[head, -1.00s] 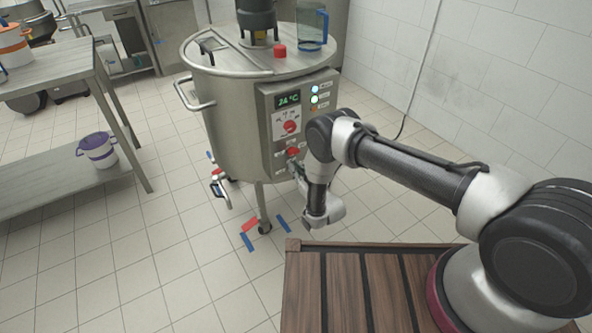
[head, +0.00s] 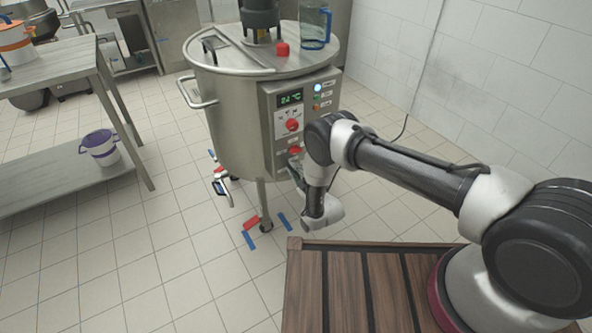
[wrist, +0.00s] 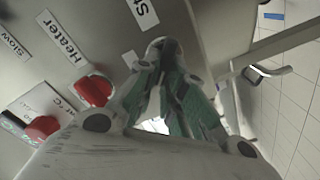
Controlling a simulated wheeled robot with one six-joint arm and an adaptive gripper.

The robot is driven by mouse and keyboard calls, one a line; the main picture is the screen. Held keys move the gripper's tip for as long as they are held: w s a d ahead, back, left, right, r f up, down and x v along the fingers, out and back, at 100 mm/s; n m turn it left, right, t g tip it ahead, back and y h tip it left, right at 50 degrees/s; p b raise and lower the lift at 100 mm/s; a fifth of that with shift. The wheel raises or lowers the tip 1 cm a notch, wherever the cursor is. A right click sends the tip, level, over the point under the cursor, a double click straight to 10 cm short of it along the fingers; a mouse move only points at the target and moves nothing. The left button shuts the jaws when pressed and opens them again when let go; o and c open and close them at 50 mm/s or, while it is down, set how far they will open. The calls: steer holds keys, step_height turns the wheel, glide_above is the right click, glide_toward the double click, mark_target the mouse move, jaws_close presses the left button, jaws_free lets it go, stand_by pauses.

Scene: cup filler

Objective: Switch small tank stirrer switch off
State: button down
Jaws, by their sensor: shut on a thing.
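The small steel tank (head: 225,115) stands ahead with a control panel (head: 281,134) on its front. The panel carries a lit display (head: 290,97), red knobs and a column of lights; only the top light (head: 317,87) glows clearly. My gripper (wrist: 165,50) is at the lower panel in the wrist view, below the label starting "St" (wrist: 143,12). Its fingers are shut on the stirrer switch, which they hide. A red heater switch (wrist: 93,88) sits beside the fingers under the "Heater" label (wrist: 62,36). In the head view, my wrist mostly hides the gripper.
Another red knob (wrist: 42,127) sits close to the gripper. A tank handle (head: 197,105) sticks out left. A steel table (head: 70,75) with a purple-and-white bucket (head: 99,147) on its lower shelf stands left. Floor between them is clear.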

steer(key=shift+s+a+f+n, duration=0.1)
steer(key=shift+f+n, duration=0.1)
steer(key=shift+n, duration=1.2)
steer(key=shift+s+a+f+n, duration=0.1)
steer(key=shift+f+n, duration=0.15)
steer(key=shift+n, duration=1.15)
steer(key=shift+a+f+n, duration=0.1)
steer(key=shift+f+n, duration=0.1)
steer(key=shift+n, duration=1.2)
steer(key=c, duration=1.5)
jaws_free()
steer(key=shift+d, duration=0.1)
steer(key=v, duration=1.2)
